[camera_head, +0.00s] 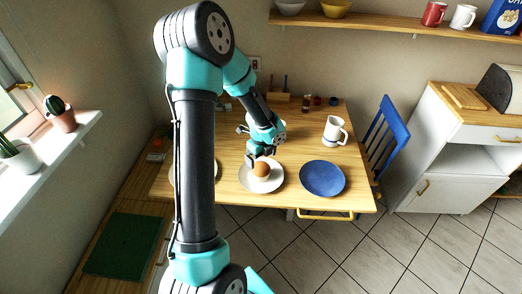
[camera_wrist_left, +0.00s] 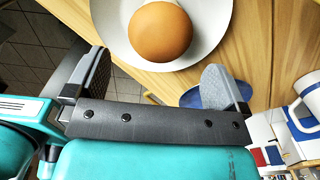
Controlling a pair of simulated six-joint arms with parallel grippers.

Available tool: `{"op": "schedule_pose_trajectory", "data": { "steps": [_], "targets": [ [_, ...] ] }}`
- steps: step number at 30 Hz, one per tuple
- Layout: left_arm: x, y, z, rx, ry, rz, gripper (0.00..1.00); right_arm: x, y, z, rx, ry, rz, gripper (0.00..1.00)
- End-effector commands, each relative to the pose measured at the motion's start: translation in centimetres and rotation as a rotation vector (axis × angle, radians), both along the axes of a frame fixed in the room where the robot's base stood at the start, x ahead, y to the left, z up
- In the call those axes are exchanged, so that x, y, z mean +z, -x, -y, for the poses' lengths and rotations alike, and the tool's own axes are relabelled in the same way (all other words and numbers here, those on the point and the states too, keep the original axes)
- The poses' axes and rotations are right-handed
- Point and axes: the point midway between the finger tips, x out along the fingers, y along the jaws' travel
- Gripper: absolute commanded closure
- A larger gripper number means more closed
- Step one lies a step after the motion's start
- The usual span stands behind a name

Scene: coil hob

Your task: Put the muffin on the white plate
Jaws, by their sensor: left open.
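A round, smooth brown thing, which I take as the muffin (camera_head: 261,169), rests on the white plate (camera_head: 273,184) near the middle of the table's front side. In the left wrist view the muffin (camera_wrist_left: 160,32) sits on the white plate (camera_wrist_left: 215,22), ahead of the fingers. My left gripper (camera_head: 262,156) is just above and behind the muffin, open and empty. In the left wrist view its two fingers (camera_wrist_left: 156,64) stand wide apart, with nothing between them. My right gripper is not in view.
A blue plate (camera_head: 322,178) lies right of the white plate. A white mug (camera_head: 334,131) stands behind it. Another pale dish (camera_head: 173,172) is mostly hidden behind my left arm. A blue chair (camera_head: 384,133) stands at the table's right side. Small jars (camera_head: 318,100) stand at the back.

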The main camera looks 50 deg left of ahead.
Motion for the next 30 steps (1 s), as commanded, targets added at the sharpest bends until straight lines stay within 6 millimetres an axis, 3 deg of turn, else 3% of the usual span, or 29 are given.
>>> {"op": "schedule_pose_trajectory", "data": {
  "steps": [3,9,26,30],
  "targets": [
    [2.1,-0.2,0.0,0.001,-0.001,0.006,0.00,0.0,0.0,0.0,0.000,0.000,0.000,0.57],
    [3.7,-0.1,0.0,-0.001,0.000,0.002,0.00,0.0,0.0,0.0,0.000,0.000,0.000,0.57],
    [3.7,-0.1,0.1,0.001,0.001,0.001,0.00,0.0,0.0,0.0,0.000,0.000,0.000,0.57],
    [3.0,-1.0,1.8,0.031,0.020,0.001,0.00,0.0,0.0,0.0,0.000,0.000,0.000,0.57]
  ]
}}
